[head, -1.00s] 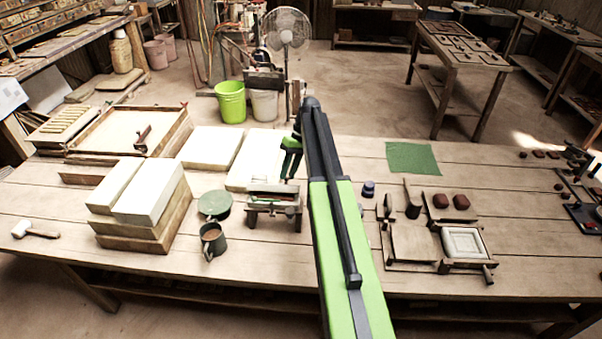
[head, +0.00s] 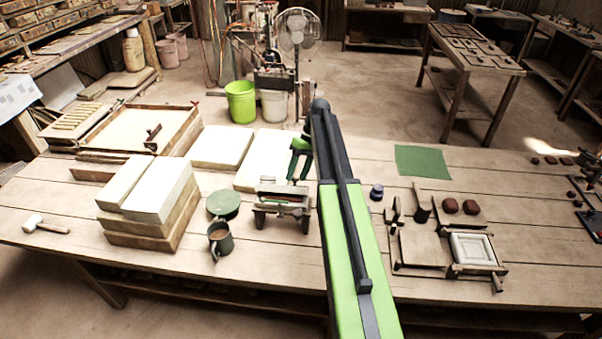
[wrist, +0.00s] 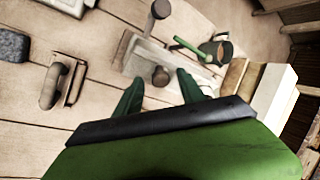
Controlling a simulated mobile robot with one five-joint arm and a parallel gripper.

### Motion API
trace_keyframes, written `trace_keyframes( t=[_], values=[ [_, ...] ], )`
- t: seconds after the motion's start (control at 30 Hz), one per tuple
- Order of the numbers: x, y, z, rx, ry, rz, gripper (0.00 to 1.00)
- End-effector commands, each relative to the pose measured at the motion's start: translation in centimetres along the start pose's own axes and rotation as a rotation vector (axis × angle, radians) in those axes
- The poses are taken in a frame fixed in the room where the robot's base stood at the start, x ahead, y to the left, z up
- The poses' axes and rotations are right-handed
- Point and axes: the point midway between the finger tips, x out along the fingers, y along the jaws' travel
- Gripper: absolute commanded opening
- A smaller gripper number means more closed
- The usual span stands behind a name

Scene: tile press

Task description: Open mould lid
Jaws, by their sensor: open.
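The wooden mould (head: 497,277) lies on the right half of the bench. It has a pale square recessed tile form (head: 472,249) on its right and a flat wooden panel (head: 420,249) on its left. I cannot tell for certain whether that panel is the lid. My gripper (head: 300,165) is left of the mould, above the bench near the white slabs, partly behind my arm. In the wrist view my gripper (wrist: 160,82) is open with nothing between its fingers. A pale board with dark knobs (wrist: 150,62) shows beyond the fingertips.
A small wooden stand (head: 282,205) is below my gripper. A dark mug (head: 220,240), a green disc (head: 223,204) and stacked white blocks (head: 160,195) are on the left. Bench space around the cloth is clear.

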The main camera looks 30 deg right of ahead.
Motion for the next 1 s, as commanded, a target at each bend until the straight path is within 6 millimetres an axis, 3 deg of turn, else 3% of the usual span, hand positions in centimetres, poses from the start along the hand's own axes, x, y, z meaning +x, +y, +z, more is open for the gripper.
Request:
trace_keyframes(
  t=[0.27, 0.73, 0.87, 1.0],
  values=[
    [-3.7, -0.3, 0.0, 0.001, 0.001, 0.000, 0.47],
    [-15.4, -0.4, 0.1, 0.001, 0.000, 0.000, 0.47],
    [-17.2, -0.3, 0.1, 0.000, 0.000, 0.000, 0.47],
    [-17.5, -0.1, 0.1, 0.000, -0.001, 0.000, 0.47]
  ],
)
